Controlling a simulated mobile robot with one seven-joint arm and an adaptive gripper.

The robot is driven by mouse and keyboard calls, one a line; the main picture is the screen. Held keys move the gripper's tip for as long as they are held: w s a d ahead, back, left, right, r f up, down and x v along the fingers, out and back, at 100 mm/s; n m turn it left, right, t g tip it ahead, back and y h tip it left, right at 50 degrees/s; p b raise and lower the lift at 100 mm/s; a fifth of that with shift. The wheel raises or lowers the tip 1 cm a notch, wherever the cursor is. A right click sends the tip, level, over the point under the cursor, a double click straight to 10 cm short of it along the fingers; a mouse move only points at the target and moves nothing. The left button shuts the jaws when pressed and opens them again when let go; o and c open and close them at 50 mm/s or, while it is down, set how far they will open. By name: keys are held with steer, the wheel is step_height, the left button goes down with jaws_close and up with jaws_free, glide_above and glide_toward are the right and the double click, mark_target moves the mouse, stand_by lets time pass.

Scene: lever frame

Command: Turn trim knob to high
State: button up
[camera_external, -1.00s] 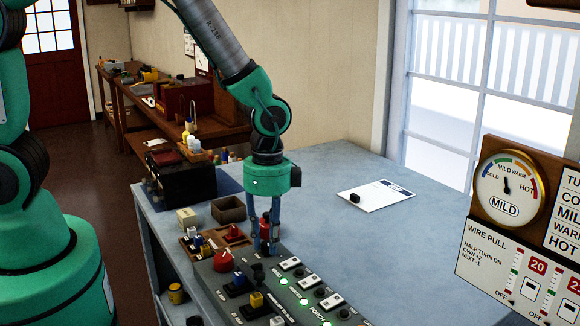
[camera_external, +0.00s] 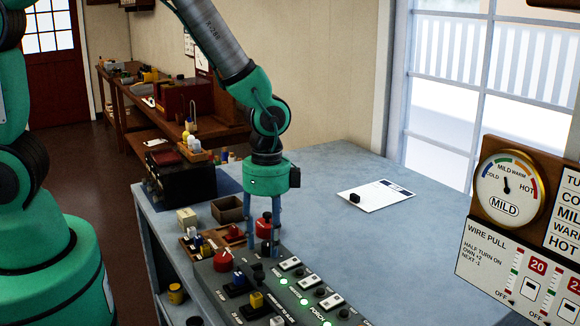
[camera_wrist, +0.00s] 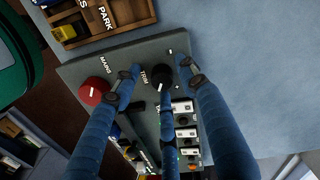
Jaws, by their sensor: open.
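The black trim knob (camera_wrist: 157,78) sits on the grey control panel (camera_wrist: 88,66), beside the TRIM label in the wrist view. A pale pointer mark shows on it; its exact setting is too small to read. My gripper (camera_external: 263,250) is open and points down over the panel's far end. In the wrist view its blue fingers (camera_wrist: 154,82) stand around the trim knob, with a gap on each side. I cannot tell whether any finger touches it. In the external view the fingers largely hide the knob.
A red mains knob (camera_wrist: 94,90) stands to the left of the trim knob. White switches (camera_external: 291,263) and lit green lamps run along the panel. A wooden tray (camera_wrist: 100,22) of small parts lies close to its edge. The bench (camera_external: 340,225) to the right is mostly clear.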

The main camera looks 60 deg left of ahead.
step_height(320, 180, up, 12)
steer(key=shift+w, duration=0.2)
stand_by(0.5)
stand_by(0.4)
step_height(320, 180, up, 8)
steer(key=n+t+b, duration=0.2)
steer(key=n+b, duration=0.1)
steer(key=n, duration=0.1)
glide_above(267, 241)
steer(key=s+a, duration=0.3)
steer(key=a, duration=0.2)
steer(key=s+a+r+n+t+b, duration=0.2)
steer(key=s+a+r+n, duration=0.2)
steer(key=s, duration=0.4)
steer(key=s+a+r+n+t+b, duration=0.2)
steer(key=s+a+r+n+b, duration=0.1)
steer(key=s, duration=0.5)
steer(key=shift+s+a+r+n, duration=0.15)
steer(key=shift+a+r+n, duration=0.3)
steer(key=shift+a+n, duration=0.35)
